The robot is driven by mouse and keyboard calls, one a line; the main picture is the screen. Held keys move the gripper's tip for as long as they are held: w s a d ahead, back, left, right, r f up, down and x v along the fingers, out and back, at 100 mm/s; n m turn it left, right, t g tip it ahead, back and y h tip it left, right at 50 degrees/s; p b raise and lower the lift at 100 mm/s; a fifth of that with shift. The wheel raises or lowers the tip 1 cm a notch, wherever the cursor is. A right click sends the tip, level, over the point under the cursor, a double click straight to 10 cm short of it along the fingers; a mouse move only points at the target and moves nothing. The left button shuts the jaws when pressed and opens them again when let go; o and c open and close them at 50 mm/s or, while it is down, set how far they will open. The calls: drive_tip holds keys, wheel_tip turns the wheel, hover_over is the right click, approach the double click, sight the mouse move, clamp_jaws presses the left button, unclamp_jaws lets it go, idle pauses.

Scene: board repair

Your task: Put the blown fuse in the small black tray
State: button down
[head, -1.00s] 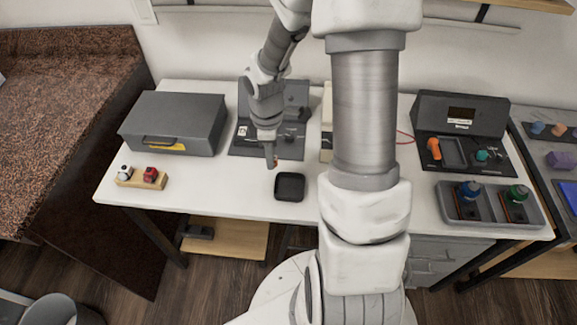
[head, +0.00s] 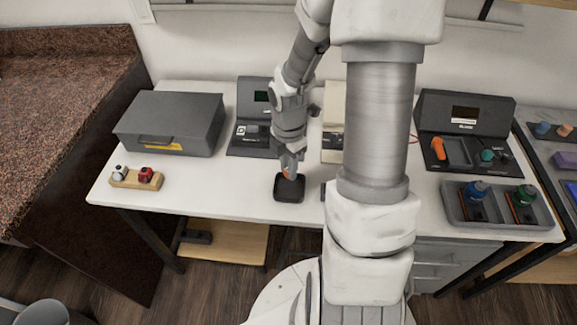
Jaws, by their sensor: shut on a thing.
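The small black tray (head: 289,194) lies near the front edge of the white table, in the middle of the head view. My gripper (head: 289,174) points down over the back part of the tray. It is shut on a small orange thing, which I take to be the blown fuse (head: 288,176). The fuse is mostly hidden by the fingers. I cannot tell whether it touches the tray floor.
A grey toolbox (head: 170,122) stands at the back left, with a wooden holder (head: 122,183) in front. A dark device (head: 246,138) is behind my gripper. A grey bin (head: 497,222) with bottles is at the right. The white table (head: 215,190) is clear left of the tray.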

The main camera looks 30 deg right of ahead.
drive_tip(key=shift+f+b, duration=2.35)
drive_tip(key=shift+f, duration=0.1)
drive_tip(key=c, duration=0.6)
unclamp_jaws()
